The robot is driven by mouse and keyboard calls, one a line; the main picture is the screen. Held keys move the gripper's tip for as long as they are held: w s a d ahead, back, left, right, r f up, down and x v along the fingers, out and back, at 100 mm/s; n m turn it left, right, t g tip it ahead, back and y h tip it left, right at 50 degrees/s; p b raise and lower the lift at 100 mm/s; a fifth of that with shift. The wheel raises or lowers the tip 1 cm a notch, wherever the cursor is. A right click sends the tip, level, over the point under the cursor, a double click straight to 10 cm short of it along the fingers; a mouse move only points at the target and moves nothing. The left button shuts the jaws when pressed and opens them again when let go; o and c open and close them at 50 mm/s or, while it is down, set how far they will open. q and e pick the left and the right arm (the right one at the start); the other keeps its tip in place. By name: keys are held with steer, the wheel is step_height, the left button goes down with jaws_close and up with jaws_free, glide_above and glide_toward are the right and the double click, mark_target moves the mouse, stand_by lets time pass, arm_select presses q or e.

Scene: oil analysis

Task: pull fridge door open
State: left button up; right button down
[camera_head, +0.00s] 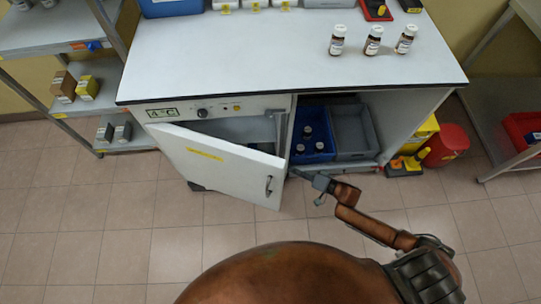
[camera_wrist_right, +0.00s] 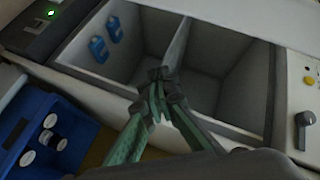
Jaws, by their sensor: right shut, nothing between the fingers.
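The fridge's white door (camera_head: 222,163) stands partly open in the head view, swung out toward me from the left, with a yellow label and a dark handle (camera_head: 268,186) near its free edge. Through the gap part of the grey fridge interior (camera_head: 240,128) shows. My right gripper (camera_head: 297,171) is just right of the door's free edge, apart from the handle. In the right wrist view my right gripper (camera_wrist_right: 160,76) is shut and empty, in front of the open two-part fridge interior (camera_wrist_right: 220,80). The door is not clearly visible there. My left gripper is not in view.
A blue crate (camera_head: 300,156) with several bottles and a grey crate (camera_head: 372,148) sit in the open bay right of the fridge. The counter (camera_head: 240,60) above holds three bottles (camera_head: 373,42). A red bin (camera_head: 447,146) stands at right. Floor before the door is clear.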

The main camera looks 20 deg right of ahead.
mark_target(269, 156)
step_height(269, 156, up, 17)
steer(key=w+d+g+y+p, duration=0.1)
steer(key=g+y, duration=0.3)
steer(key=y, duration=0.4)
arm_select(q)
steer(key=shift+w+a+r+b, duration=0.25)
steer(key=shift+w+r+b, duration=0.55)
steer(key=shift+b, duration=0.3)
arm_select(e)
steer(key=shift+w+a+r, duration=0.1)
steer(key=shift+w+a, duration=0.1)
steer(key=shift+a, duration=1.7)
steer(key=shift+w+a+f, duration=0.1)
steer(key=shift+w+a, duration=0.05)
steer(key=shift+a, duration=1.7)
steer(key=shift+w+a+r, duration=0.1)
steer(key=shift+w+a, duration=0.1)
steer(key=shift+a, duration=1.7)
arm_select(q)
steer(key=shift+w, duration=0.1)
